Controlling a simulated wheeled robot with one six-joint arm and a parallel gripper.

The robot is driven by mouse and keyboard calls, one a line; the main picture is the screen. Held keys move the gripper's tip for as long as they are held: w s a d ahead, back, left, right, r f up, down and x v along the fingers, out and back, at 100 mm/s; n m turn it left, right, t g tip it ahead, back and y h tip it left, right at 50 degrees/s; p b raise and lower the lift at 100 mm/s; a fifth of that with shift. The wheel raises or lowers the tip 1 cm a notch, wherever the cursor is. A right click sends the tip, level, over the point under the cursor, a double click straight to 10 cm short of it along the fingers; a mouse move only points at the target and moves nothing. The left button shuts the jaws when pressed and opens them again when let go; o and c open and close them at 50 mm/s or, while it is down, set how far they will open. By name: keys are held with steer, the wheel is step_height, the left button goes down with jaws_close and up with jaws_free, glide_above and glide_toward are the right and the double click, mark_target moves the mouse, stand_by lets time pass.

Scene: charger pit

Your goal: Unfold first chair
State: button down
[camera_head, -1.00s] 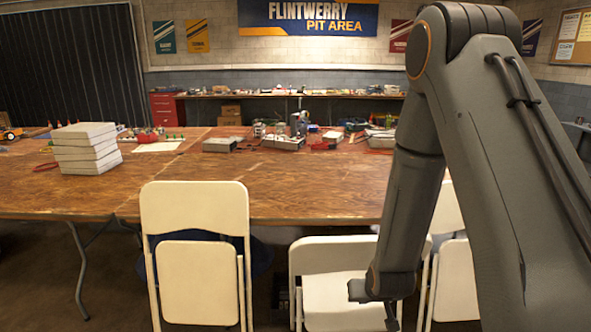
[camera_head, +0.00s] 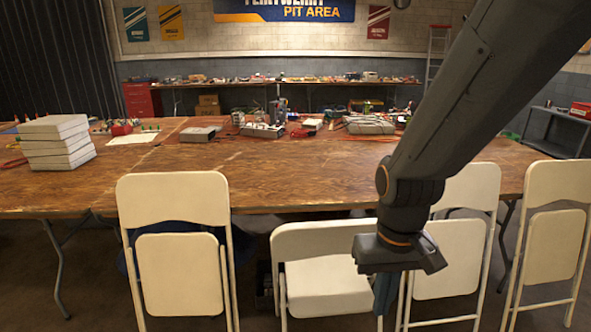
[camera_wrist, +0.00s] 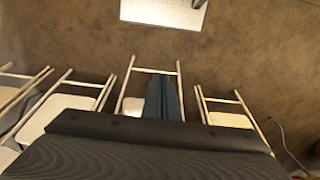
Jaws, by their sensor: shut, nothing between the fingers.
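Several white folding chairs stand along the near side of the wooden table. The left chair (camera_head: 180,275) is folded, its seat flat against its frame. The middle chair (camera_head: 325,287) has a lower backrest, and its seat appears swung out from the frame. Two chairs at the right (camera_head: 449,260) and far right (camera_head: 553,245) look folded. My gripper (camera_head: 386,292) points down in front of the right edge of the middle chair; its fingers are shut and empty. In the wrist view the shut fingers (camera_wrist: 164,98) overlap a chair frame (camera_wrist: 154,71); I cannot tell if they touch.
The wooden table (camera_head: 260,185) holds a stack of white boxes (camera_head: 57,142) and scattered parts. A shelf cart (camera_head: 557,131) stands at the right by the wall. In the wrist view, bare floor (camera_wrist: 240,60) lies beyond the chairs, with a pale panel (camera_wrist: 165,12) at the top.

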stand_by(0.4)
steer(key=c, duration=1.9)
jaws_free()
steer(key=shift+w+r, duration=0.2)
steer(key=shift+w, duration=0.15)
steer(key=shift+c, duration=0.2)
steer(key=o, duration=0.4)
steer(key=w+r+n+p, duration=0.1)
steer(key=w+n+p, duration=0.1)
steer(key=w+n, duration=0.1)
steer(key=w+r+n+t+p, duration=0.1)
steer(key=w+r+n+p, duration=0.1)
steer(key=w, duration=0.3)
steer(key=w+r+n+t+p, duration=0.1)
steer(key=w+n+p, duration=0.2)
steer(key=w+n, duration=0.1)
steer(key=shift+w+r, duration=0.35)
steer(key=shift+w, duration=0.05)
steer(key=n+t+p, duration=0.2)
steer(key=n+p, duration=0.3)
steer(key=n, duration=0.4)
glide_toward(345, 223)
steer(key=b+x, duration=0.8)
steer(key=x, duration=0.4)
steer(key=shift+w+f, duration=0.1)
steer(key=shift+f, duration=0.05)
steer(key=shift+c, duration=0.4)
